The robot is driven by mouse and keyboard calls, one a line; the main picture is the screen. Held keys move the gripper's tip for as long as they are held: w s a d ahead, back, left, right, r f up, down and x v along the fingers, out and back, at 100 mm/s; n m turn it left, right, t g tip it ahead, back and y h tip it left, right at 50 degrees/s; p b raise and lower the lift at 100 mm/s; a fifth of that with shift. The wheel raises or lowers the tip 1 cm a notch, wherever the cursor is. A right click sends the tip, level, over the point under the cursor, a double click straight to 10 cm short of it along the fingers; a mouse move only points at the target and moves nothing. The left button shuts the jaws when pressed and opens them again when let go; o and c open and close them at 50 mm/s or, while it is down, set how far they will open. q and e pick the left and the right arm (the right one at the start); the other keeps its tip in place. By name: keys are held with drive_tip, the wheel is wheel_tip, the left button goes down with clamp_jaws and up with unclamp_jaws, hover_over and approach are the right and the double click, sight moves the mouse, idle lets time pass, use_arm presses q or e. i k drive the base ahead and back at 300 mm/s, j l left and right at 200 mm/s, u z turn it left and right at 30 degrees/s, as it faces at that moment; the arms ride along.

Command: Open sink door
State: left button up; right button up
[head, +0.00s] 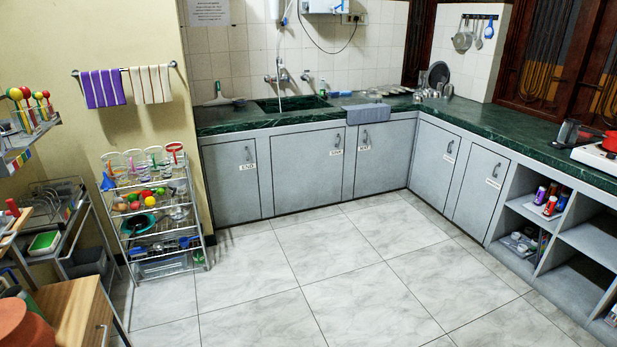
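The sink (283,104) is set into the dark green counter at the back wall, with a tap (279,76) above it. Grey cabinet doors line the front below. The door under the sink (305,175) is shut and has a handle (338,141) near its upper right edge, with a small white label under it. A shut door (230,185) stands to its left and another shut door (382,165) to its right. The label texts are too small to read surely. Neither of my grippers is in view.
The tiled floor (330,260) before the cabinets is clear. A wire rack (160,215) with glasses and fruit stands left of the cabinets. A wooden cabinet (75,305) is at lower left. Open shelves (590,240) are at right. A grey cloth (367,114) hangs over the counter edge.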

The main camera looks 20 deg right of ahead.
sight(307, 167)
drive_tip(key=i+l+z, duration=0.25)
drive_tip(key=i, duration=0.25)
drive_tip(key=i+z, duration=0.3)
drive_tip(key=i, duration=2.75)
drive_tip(key=l+z, duration=0.05)
drive_tip(key=l, duration=0.05)
